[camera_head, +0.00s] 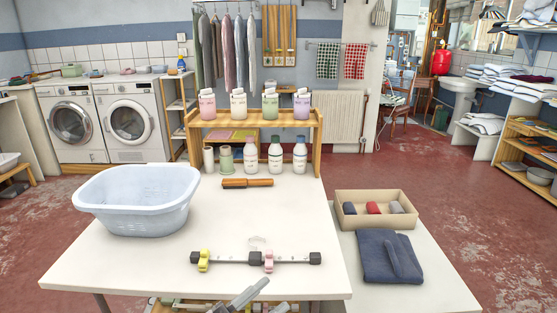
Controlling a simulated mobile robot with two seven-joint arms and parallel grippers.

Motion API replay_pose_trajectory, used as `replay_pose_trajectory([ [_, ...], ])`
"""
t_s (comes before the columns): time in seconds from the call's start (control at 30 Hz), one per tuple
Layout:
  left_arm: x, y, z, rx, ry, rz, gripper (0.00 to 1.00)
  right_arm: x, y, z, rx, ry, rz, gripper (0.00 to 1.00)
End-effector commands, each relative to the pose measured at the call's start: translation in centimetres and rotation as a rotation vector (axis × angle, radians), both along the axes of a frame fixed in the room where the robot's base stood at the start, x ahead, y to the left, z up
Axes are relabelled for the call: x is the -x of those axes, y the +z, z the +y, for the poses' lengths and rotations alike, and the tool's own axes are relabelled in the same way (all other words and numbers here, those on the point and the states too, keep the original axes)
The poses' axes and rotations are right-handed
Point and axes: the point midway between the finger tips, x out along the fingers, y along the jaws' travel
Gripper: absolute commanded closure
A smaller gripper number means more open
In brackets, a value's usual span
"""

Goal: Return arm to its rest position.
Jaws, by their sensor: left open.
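My left gripper (252,292) shows as a small grey shape at the bottom of the head view, over the front edge of the white table (120,270). It is open and I see nothing held in it. Most of my left arm is out of the picture. My right gripper is not in view.
A pale blue basin (140,215) stands on the table's left. A brown wooden tool (247,183) and several bottles (251,154) are farther back, by a wooden shelf (315,137). At right are a beige box (345,218) and folded dark blue cloth (385,262).

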Motion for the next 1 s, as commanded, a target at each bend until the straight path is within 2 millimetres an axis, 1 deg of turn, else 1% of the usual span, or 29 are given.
replay_pose_trajectory([
  [0.03,0.2,-1.0,1.4,0.040,0.073,0.087,0.53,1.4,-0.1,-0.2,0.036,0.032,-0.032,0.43],
  [0.17,1.0,-4.5,5.5,0.112,0.259,0.315,0.53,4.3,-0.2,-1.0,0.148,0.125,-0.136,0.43],
  [0.2,1.5,-5.8,6.8,0.130,0.314,0.387,0.53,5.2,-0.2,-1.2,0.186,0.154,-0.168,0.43],
  [0.27,2.6,-7.9,8.7,0.150,0.392,0.501,0.53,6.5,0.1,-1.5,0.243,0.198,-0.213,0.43],
  [0.3,3.6,-9.3,10.0,0.160,0.442,0.577,0.53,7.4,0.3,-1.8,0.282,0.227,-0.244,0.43],
  [0.37,5.3,-11.4,11.8,0.172,0.513,0.693,0.53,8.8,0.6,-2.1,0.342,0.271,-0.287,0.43],
  [0.4,6.6,-12.8,12.9,0.177,0.555,0.767,0.53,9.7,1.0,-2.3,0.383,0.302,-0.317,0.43],
  [0.47,8.6,-14.6,14.3,0.181,0.610,0.873,0.53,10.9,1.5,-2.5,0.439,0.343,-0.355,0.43],
  [0.5,10.0,-15.6,15.2,0.182,0.642,0.936,0.53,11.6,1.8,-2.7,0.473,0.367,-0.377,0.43],
  [0.6,12.9,-17.6,16.7,0.182,0.699,1.064,0.53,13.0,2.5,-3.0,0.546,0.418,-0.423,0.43],
  [0.7,14.9,-18.7,17.5,0.181,0.731,1.144,0.53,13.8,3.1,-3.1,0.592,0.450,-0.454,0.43],
  [0.8,15.8,-19.2,17.9,0.178,0.745,1.181,0.53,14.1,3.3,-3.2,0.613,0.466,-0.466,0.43],
  [1.0,15.9,-19.3,18.0,0.178,0.747,1.186,0.53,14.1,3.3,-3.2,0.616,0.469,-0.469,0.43],
])
